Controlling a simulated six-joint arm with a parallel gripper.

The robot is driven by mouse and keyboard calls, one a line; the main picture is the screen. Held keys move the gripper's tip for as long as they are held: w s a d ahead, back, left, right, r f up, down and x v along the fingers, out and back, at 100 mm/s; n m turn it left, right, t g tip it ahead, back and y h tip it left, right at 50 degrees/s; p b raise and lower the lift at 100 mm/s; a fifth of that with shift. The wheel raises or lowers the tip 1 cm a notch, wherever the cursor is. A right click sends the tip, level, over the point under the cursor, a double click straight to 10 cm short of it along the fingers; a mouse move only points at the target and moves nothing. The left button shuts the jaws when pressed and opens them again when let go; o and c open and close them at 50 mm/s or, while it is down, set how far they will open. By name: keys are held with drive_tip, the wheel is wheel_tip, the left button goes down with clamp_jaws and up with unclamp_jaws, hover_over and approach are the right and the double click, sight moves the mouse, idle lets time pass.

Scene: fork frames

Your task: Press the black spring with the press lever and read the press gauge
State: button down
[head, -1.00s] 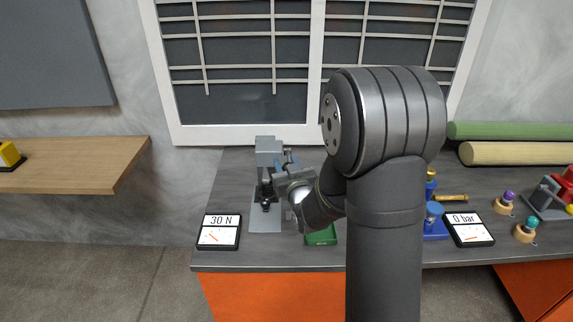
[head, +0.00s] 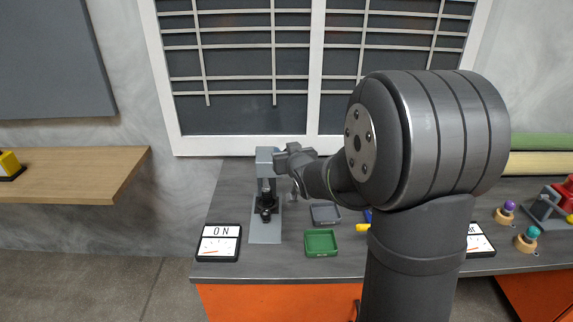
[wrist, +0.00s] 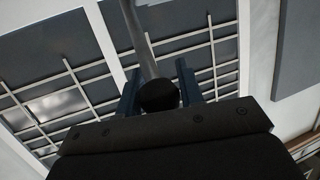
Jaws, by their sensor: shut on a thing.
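The grey press (head: 266,162) stands at the back left of the bench, on a light grey base plate. The black spring (head: 266,205) is upright under its ram; I cannot tell whether they touch. The press gauge (head: 219,243) reads 0 N. My gripper (head: 281,156) is beside the press head, its fingers hardly visible there. In the wrist view, its two bluish fingers (wrist: 159,88) are shut on the black knob (wrist: 158,97) of the press lever (wrist: 141,40). The lever is mostly hidden in the head view.
A grey tray (head: 325,222) and a green tray (head: 321,251) lie right of the press. My arm partly covers a second gauge (head: 480,240) and a blue and yellow object. Pegs with purple and teal knobs (head: 527,237) and red items stand at the right.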

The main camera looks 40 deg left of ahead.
drive_tip(key=w+a+r, duration=0.5)
drive_tip(key=w+a, duration=0.1)
drive_tip(key=w, duration=0.1)
drive_tip(key=shift+a, duration=0.3)
drive_tip(key=shift+f, duration=0.15)
idle(0.4)
drive_tip(key=c, duration=1.1)
unclamp_jaws()
drive_tip(key=shift+w, duration=0.15)
drive_tip(key=shift+o, duration=0.5)
drive_tip(key=shift+a+r, duration=0.1)
drive_tip(key=shift+r, duration=0.1)
drive_tip(key=shift+s+r, duration=0.1)
drive_tip(key=shift+s, duration=0.1)
drive_tip(key=v, duration=1.7)
drive_tip(key=shift+d, duration=0.2)
